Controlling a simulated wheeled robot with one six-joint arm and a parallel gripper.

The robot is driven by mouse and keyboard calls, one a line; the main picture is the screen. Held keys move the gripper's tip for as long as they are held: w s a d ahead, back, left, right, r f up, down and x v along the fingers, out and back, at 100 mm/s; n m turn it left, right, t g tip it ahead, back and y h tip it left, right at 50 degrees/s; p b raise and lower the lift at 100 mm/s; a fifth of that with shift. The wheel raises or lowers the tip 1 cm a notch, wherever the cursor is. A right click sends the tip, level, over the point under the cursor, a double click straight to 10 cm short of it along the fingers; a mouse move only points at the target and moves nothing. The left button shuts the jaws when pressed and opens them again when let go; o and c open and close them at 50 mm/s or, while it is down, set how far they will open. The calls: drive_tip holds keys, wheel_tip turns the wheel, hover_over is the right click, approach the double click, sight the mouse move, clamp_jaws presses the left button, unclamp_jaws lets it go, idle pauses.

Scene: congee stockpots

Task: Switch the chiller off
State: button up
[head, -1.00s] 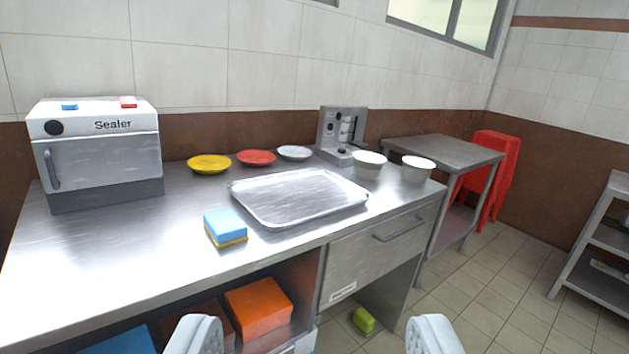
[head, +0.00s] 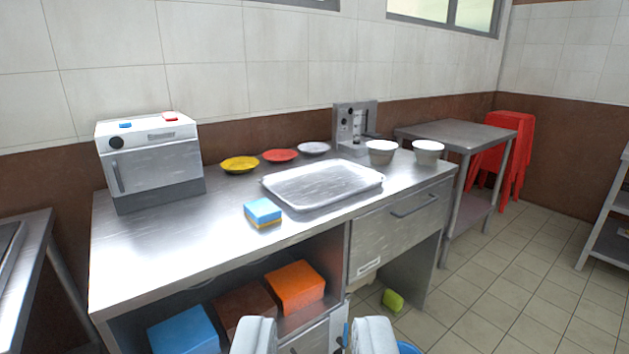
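No thing marked as a chiller can be made out in view. The white and grey sealer (head: 150,160) stands at the left end of the steel counter. It has a dark round knob, a door handle, and a blue button (head: 125,125) and a red button (head: 170,117) on top. Its label is too blurred to read now. My gripper (head: 313,338) is at the bottom of the view, in front of the counter. Its two pale fingers are apart with nothing held between them.
The steel counter (head: 150,245) bears a tray (head: 320,185), a sponge (head: 262,211), plates, bowls and a grey machine (head: 352,130). Orange (head: 295,287) and blue (head: 185,332) boxes sit on its lower shelf. Red stools (head: 505,150) stand at the back right.

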clamp_jaws()
idle(1.4)
